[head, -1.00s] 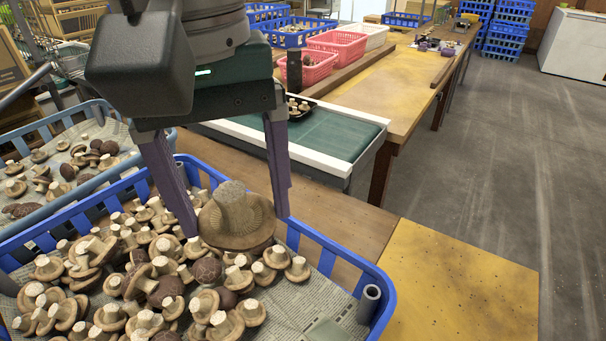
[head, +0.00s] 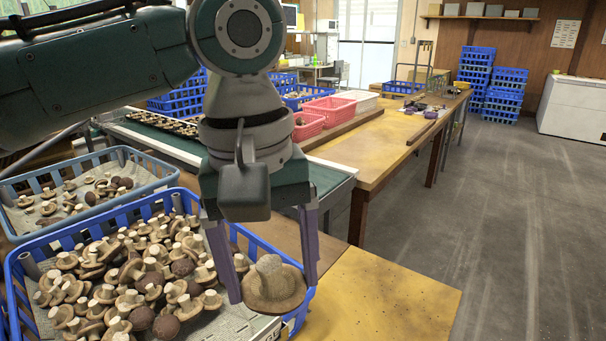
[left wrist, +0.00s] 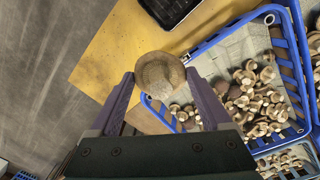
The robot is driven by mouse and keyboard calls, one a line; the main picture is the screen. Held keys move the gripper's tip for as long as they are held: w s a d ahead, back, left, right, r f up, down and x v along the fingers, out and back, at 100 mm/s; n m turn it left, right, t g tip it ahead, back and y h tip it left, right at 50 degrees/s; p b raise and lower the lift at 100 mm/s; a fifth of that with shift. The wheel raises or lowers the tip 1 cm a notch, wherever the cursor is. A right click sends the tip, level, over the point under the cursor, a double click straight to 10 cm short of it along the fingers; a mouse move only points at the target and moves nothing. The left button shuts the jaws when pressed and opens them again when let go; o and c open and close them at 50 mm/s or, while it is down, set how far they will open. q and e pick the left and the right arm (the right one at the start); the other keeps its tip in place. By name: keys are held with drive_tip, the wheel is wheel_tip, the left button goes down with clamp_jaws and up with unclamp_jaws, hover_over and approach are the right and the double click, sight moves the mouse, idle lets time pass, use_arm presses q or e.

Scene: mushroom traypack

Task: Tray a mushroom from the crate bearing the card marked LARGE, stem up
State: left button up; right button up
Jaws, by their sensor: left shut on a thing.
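My left gripper (head: 272,288) is shut on a large brown mushroom (head: 275,282), cap down and stem up, held in the air by the right edge of the blue crate (head: 262,243). The left wrist view shows the mushroom (left wrist: 160,72) between both fingers. The crate is full of mushrooms on newspaper. A black tray (left wrist: 170,8) lies on the yellow table in the left wrist view, cut by the top edge. My right gripper is not in view.
A second, grey-blue crate (head: 62,166) with fewer mushrooms stands at the left. The yellow tabletop (head: 385,305) right of the crate looks clear in the head view. Behind are a green conveyor (head: 336,185) and pink baskets (head: 330,108).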

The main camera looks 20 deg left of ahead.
use_arm(q)
drive_tip(key=s+f+n+b, duration=0.1)
drive_tip(key=f+b, duration=0.3)
drive_tip(key=f, duration=0.5)
drive_tip(key=s+d+f+n+b, duration=0.1)
drive_tip(key=s+f+n+b, duration=0.1)
drive_tip(key=f, duration=0.7)
drive_tip(key=s+d+f+n+b, duration=0.1)
drive_tip(key=s+f+n+b, duration=0.1)
drive_tip(key=f+b, duration=0.3)
drive_tip(key=shift+s+d+f+b, duration=0.15)
drive_tip(key=shift+s+f, duration=0.25)
drive_tip(key=shift+f, duration=0.75)
drive_tip(key=shift+s+a+f+b, duration=0.1)
drive_tip(key=shift+s+f+b, duration=0.2)
drive_tip(key=shift+f, duration=0.8)
drive_tip(key=o, duration=0.7)
drive_tip(key=shift+r, duration=0.2)
